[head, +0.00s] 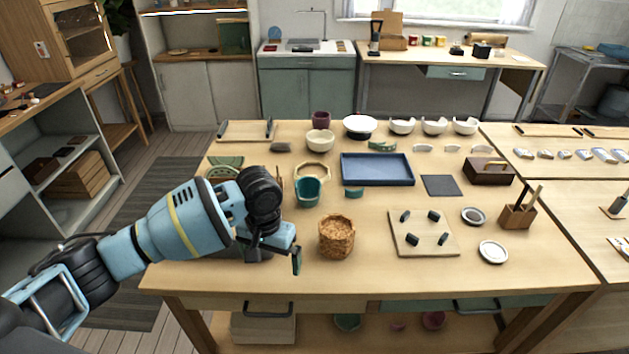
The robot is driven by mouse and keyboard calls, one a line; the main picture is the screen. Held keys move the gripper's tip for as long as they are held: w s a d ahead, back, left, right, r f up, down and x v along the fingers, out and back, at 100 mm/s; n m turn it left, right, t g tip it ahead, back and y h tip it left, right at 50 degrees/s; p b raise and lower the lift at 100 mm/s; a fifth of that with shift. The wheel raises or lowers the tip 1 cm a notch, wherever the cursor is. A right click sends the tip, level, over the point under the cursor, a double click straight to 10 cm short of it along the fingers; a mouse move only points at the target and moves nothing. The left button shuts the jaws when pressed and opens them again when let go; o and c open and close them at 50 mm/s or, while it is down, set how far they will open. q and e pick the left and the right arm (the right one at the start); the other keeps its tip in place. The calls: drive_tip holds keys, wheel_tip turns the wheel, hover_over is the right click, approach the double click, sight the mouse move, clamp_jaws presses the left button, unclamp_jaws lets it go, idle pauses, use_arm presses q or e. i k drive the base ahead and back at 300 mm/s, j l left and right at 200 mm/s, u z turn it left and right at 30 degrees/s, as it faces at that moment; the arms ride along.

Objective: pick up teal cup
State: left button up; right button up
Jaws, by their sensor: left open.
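The teal cup (307,192) stands on the wooden table (350,265), a little left of the table's middle. Its front wall shows, with a darker inside at the top. My left gripper (290,262) is at the front left of the table, nearer to me than the cup and apart from it. It is open, and I see nothing held in it. Its fingers are partly hidden by the gripper body. My right gripper is not in view.
A cork-brown round container (337,237) stands right of my left gripper, in front of the cup. A cream ring-shaped piece (313,171) is just behind the cup. A blue tray (377,169) and a board with dark pieces (423,233) lie to the right.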

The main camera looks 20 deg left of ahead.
sight(308, 190)
drive_tip(key=i, duration=1.1)
